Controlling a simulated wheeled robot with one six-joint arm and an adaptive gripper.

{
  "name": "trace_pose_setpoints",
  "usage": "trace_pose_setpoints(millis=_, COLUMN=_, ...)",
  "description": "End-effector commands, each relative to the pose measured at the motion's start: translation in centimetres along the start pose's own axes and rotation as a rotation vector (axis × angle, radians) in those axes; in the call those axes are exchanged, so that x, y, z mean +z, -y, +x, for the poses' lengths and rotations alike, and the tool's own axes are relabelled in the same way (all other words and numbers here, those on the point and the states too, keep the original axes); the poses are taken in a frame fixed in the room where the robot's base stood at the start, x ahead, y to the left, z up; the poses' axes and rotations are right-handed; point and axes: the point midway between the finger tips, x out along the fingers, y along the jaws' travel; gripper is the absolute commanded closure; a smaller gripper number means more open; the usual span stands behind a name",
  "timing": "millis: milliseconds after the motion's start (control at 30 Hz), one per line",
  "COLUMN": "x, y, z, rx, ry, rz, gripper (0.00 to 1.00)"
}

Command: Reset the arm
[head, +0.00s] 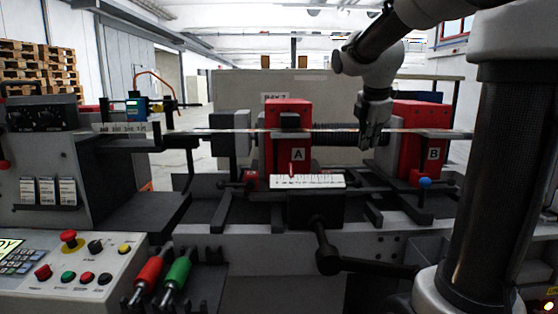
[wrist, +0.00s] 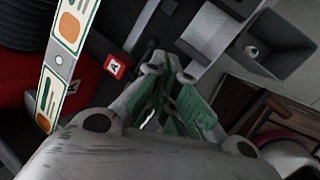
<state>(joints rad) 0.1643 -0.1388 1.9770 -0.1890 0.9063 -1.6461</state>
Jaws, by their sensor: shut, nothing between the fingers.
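My gripper (wrist: 165,78) shows in the wrist view with its green-padded fingers closed together and nothing between them. In the head view my gripper (head: 369,145) hangs down from my arm, in front of the shaft and between the red block A (head: 288,158) and the red block B (head: 423,155). Its fingertips are too small and dark there to make out. It appears close to the machine, but I cannot tell whether it touches anything.
The rewinder's white scale (head: 307,181) and black hand crank (head: 325,250) are below block A. A control panel (head: 75,270) with coloured buttons is at the lower left. A label strip (wrist: 64,60) crosses the wrist view's left side.

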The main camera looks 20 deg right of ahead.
Motion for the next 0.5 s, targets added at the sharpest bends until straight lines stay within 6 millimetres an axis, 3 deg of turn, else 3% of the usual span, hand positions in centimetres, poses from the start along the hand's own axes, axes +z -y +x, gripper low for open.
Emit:
trace_pose_setpoints(millis=167, x=0.0, y=0.0, z=0.0, rx=-0.001, ry=0.0, rz=0.1, gripper=1.0)
trace_pose_setpoints(millis=267, x=-0.4, y=0.7, z=0.5, rx=-0.021, ry=-0.009, rz=0.322, gripper=1.0)
trace_pose_setpoints(millis=367, x=-1.7, y=3.9, z=1.9, rx=-0.091, ry=-0.017, rz=0.651, gripper=1.0)
trace_pose_setpoints(millis=500, x=-4.7, y=10.3, z=1.5, rx=-0.164, ry=-0.021, rz=1.131, gripper=1.0)
